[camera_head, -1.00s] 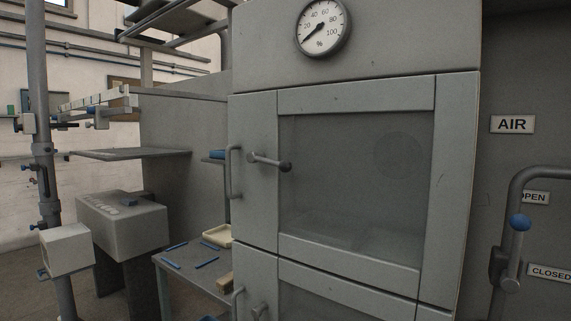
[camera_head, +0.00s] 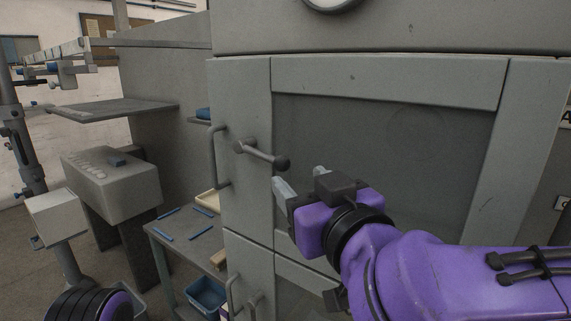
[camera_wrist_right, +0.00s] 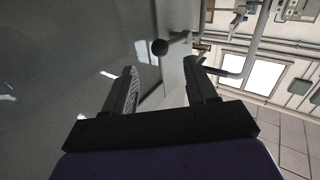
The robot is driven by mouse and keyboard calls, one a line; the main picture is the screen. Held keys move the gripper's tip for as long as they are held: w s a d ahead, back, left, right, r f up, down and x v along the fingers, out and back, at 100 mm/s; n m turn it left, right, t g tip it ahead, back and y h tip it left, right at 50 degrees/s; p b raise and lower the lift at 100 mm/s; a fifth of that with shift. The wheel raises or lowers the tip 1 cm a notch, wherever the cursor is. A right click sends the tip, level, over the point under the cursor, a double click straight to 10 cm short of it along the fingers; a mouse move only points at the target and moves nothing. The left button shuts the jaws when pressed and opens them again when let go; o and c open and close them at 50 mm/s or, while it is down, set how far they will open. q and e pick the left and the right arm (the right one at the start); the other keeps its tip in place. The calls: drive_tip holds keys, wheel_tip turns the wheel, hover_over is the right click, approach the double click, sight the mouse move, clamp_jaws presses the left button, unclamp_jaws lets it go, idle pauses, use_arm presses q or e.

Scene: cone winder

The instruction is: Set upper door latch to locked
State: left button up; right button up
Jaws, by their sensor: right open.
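The upper door latch (camera_head: 262,154) is a grey lever on the left side of the upper door (camera_head: 385,75). It points right and slightly down from its pivot and ends in a dark ball knob. My right gripper (camera_head: 299,179) is open in front of the door, just right of and below the knob, with nothing held. In the right wrist view the knob (camera_wrist_right: 160,47) shows beyond the gap between the open fingers of the right gripper (camera_wrist_right: 162,72), apart from both. My left gripper is not in view.
A vertical door handle (camera_head: 215,157) stands just left of the latch. The lower door (camera_head: 247,255) has its own handle and latch below. A side table (camera_head: 190,240) with blue strips and a grey box (camera_head: 112,182) stand at the left.

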sight(285, 168)
drive_tip(key=p+x, duration=0.1)
drive_tip(key=x, duration=0.6)
drive_tip(key=shift+w+a, duration=0.1)
drive_tip(key=shift+w, duration=0.1)
drive_tip(key=shift+f, duration=0.1)
clamp_jaws()
